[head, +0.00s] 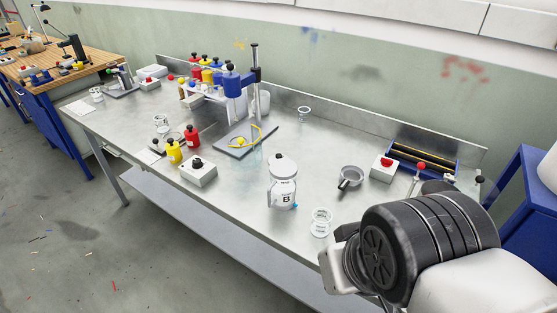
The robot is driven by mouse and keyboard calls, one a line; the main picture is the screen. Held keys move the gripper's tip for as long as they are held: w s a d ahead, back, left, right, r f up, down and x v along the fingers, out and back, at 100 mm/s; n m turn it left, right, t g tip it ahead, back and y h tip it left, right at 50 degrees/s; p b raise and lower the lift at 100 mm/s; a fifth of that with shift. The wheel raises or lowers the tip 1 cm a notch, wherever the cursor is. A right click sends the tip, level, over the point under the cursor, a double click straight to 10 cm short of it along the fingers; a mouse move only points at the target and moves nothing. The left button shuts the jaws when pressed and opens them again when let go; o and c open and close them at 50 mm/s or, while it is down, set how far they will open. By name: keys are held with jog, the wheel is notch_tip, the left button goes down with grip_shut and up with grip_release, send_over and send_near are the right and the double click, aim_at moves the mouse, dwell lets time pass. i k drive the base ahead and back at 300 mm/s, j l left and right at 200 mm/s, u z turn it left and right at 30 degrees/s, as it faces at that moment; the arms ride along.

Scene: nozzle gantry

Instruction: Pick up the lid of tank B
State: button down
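Tank B (285,190) is a pale, jar-like tank marked with a dark letter B. It stands upright near the front middle of the metal bench, with a small blue part low on its right side. I cannot make out my gripper's fingers in this view.
A clear beaker (320,223) stands right of tank B, near the front edge. A small pan (350,178) and a red-button box (383,168) lie behind it.

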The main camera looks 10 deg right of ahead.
aim_at(277, 155)
jog(key=i+j+z, duration=0.35)
jog(key=i+j, duration=0.15)
jog(key=i+j+z, duration=0.2)
jog(key=j, duration=0.25)
jog(key=i+j+z, duration=0.2)
jog(key=j, duration=0.15)
jog(key=i+j+z, duration=0.2)
jog(key=j, duration=0.2)
jog(key=i+j+z, duration=0.15)
jog(key=j, duration=0.3)
jog(key=k, duration=0.05)
